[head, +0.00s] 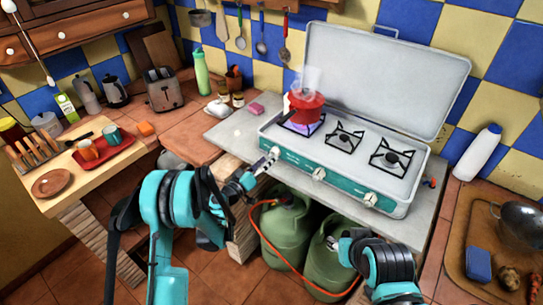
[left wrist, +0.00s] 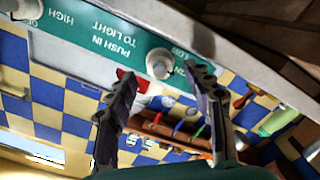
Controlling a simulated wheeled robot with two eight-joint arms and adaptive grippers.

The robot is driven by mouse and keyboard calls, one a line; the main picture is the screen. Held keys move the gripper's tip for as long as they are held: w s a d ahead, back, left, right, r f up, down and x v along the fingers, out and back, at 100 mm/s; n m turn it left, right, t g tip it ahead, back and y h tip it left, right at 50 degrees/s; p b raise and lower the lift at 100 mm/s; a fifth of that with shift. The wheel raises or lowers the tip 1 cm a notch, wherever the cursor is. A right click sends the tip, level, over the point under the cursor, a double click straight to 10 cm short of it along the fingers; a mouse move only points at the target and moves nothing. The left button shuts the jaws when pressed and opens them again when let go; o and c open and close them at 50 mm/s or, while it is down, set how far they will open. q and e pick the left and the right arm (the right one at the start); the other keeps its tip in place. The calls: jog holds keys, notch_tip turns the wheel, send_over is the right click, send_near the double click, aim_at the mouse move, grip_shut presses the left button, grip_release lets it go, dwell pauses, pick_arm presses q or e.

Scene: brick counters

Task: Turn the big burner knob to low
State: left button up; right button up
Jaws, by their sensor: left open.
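The camping stove (head: 345,175) has a green front strip with three white knobs: a left knob (head: 274,152), a middle knob (head: 319,174) and a right knob (head: 370,199). The left burner burns under a red pot (head: 305,108). My left gripper (head: 266,163) is at the left knob. In the left wrist view, its open fingers (left wrist: 160,90) point at a white knob (left wrist: 158,63), which shows between and just beyond the tips; contact cannot be told. The knob's setting is unclear. My right gripper (head: 343,241) is low, before the gas bottles, its jaws unclear.
Two green gas bottles (head: 287,228) with an orange hose (head: 280,255) stand under the counter. The stove lid (head: 375,75) is up. A pink sponge (head: 256,109) lies left of the stove, and a white bottle (head: 478,152) stands to its right.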

aim_at(271, 154)
pick_arm(q)
jog(key=shift+x, duration=1.85)
jog(key=shift+c, duration=0.3)
jog(key=c, duration=1.1)
